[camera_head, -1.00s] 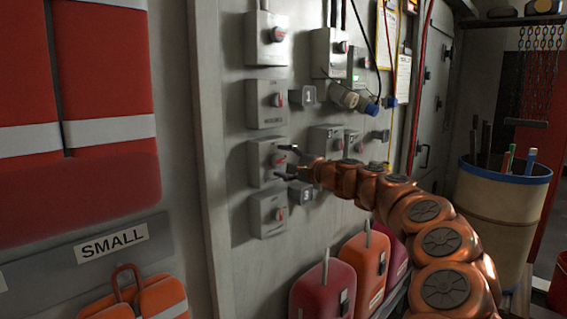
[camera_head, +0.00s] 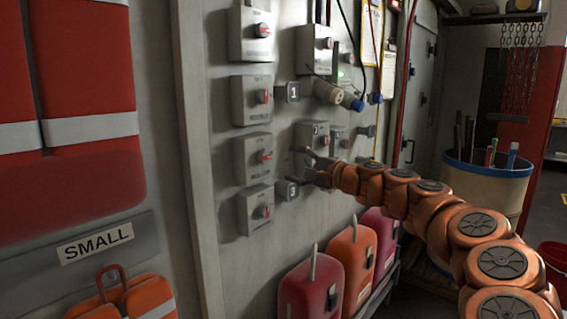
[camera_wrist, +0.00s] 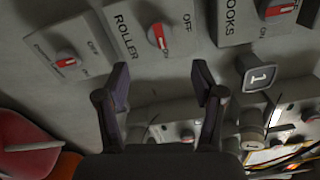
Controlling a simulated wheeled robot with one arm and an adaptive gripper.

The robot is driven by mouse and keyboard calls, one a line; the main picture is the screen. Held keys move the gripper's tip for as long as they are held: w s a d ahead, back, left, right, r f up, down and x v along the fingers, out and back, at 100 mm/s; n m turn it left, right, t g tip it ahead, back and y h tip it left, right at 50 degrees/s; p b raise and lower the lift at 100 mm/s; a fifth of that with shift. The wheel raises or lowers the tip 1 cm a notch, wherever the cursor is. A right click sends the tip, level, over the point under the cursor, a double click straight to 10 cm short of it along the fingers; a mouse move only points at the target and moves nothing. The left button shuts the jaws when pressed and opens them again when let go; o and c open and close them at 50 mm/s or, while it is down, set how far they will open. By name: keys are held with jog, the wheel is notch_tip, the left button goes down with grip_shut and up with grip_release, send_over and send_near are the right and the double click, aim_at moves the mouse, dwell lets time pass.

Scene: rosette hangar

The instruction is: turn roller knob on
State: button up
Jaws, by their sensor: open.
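The roller switch is a grey box on the wall panel; in the head view it is the third box down in the left column (camera_head: 246,172). In the wrist view it is labelled ROLLER (camera_wrist: 137,22). Its red-marked knob (camera_wrist: 158,36) has OFF printed at its right; it also shows in the head view (camera_head: 264,156). I cannot tell which setting it points to. My gripper (camera_head: 300,166) is open and empty, to the right of this knob and apart from it. In the wrist view its fingertips (camera_wrist: 161,75) are spread below the knob.
Similar knob boxes sit above (camera_head: 252,100) and below (camera_head: 256,212); the upper one reads HOOKS (camera_wrist: 228,22). Tags 1 (camera_head: 292,91) and 3 (camera_head: 287,190) stick out beside them. Red and orange cases (camera_head: 312,285) stand below, a barrel (camera_head: 485,185) at right.

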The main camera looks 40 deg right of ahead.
jog(key=shift+v, duration=1.35)
jog(key=s+a+f+n+g+y, duration=0.1)
jog(key=a+n+g+y, duration=0.55)
jog(key=a, duration=1.55)
jog(key=s+a+f+n+g+h, duration=0.2)
jog(key=s+a+f+n+g, duration=0.35)
jog(key=a, duration=0.65)
jog(key=s+a+f+n+g+h, duration=0.3)
jog(key=s+a+f+n, duration=0.15)
jog(key=s+f, duration=0.7)
jog(key=s+d+f+g+h, duration=0.1)
jog(key=s+d+f, duration=0.1)
jog(key=s, duration=0.4)
jog(key=s+d+f+n+g+h, duration=0.1)
jog(key=s+d+f+g+h, duration=0.1)
jog(key=s+f, duration=0.3)
jog(key=s+d+f+g+h, duration=0.1)
jog(key=s+d+f+h, duration=0.1)
jog(key=s, duration=0.5)
jog(key=shift+d+f, duration=0.5)
jog(key=shift+f, duration=0.25)
